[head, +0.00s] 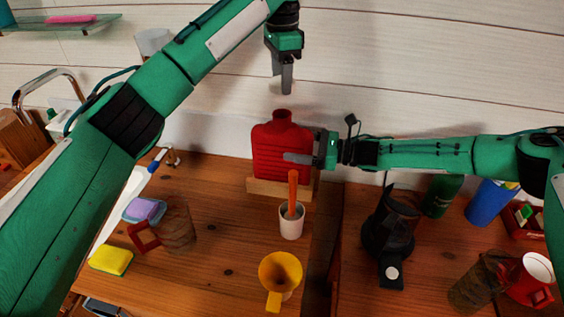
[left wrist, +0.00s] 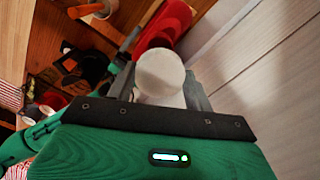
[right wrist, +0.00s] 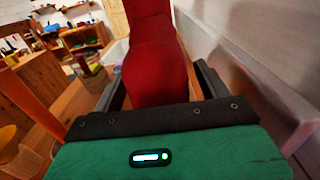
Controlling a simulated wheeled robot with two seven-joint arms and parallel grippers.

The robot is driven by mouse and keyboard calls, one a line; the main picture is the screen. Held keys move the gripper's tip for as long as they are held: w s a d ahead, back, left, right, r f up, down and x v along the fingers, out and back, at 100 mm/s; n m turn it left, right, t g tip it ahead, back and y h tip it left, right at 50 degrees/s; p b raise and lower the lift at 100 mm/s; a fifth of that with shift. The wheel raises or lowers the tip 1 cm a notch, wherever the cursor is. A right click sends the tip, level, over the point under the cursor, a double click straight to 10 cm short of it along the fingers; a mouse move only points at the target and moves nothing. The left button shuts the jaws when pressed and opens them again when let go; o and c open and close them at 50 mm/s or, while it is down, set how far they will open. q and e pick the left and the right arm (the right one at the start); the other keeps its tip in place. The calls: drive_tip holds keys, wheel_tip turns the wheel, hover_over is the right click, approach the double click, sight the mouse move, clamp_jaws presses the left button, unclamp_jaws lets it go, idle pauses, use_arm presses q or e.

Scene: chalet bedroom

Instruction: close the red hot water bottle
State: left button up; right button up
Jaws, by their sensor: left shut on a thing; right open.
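The red hot water bottle (head: 281,150) stands upright in a wooden holder (head: 262,187) against the wall, its neck (head: 282,114) pointing up with no stopper visible on it. My left gripper (head: 287,88) points down above the neck, apart from it. In the left wrist view it is shut on a white round stopper (left wrist: 160,73), with the red bottle (left wrist: 163,25) beyond. The stopper is not clear in the head view. My right gripper (head: 298,158) is open at the bottle's right side; in the right wrist view the bottle's red body (right wrist: 155,65) lies between its fingers.
A white cup (head: 291,222) with an orange-handled tool stands before the bottle. Some counter left of the cup is bare.

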drive_tip(key=shift+w+a, duration=0.1)
drive_tip(key=shift+a, duration=0.45)
drive_tip(key=c, duration=1.5)
use_arm(q)
drive_tip(key=shift+f, duration=2.5)
use_arm(e)
drive_tip(key=shift+o, duration=0.2)
use_arm(q)
drive_tip(key=shift+f, duration=0.85)
drive_tip(key=shift+f, duration=0.55)
